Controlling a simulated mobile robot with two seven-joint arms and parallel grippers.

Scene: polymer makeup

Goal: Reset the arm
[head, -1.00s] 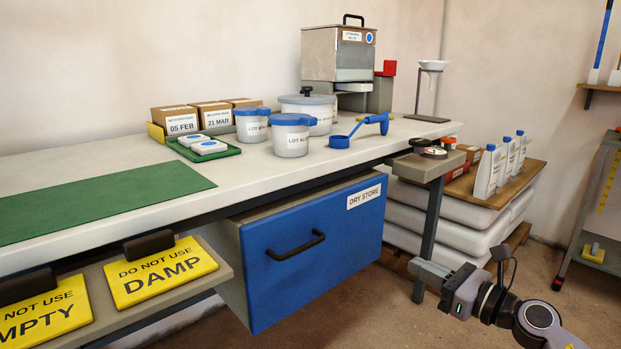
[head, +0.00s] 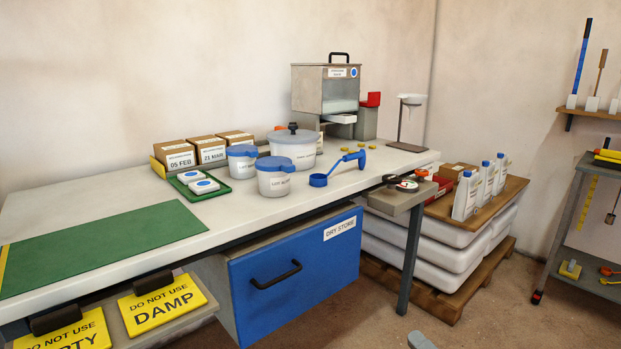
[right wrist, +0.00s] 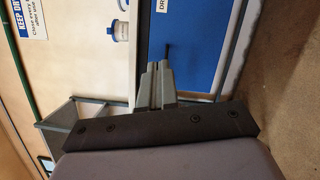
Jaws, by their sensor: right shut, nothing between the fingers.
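Only the tip of my right gripper (head: 421,341) shows at the bottom edge of the head view, above the brown floor and right of the bench leg. In the right wrist view my right gripper (right wrist: 156,67) has its two grey fingers together, with nothing between them. The fingers point towards the blue DRY STORE drawer (right wrist: 186,45), which is closed under the bench and also shows in the head view (head: 290,265). I cannot tell the exact distance between them. My left gripper is in neither view.
The white bench (head: 115,225) holds lidded pots, a blue scoop (head: 318,180) and boxes. A pallet (head: 445,302) with white sacks and bottles stands right of the bench. A grey cart (head: 560,215) stands at the far right. Brown floor (head: 490,320) between them is clear.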

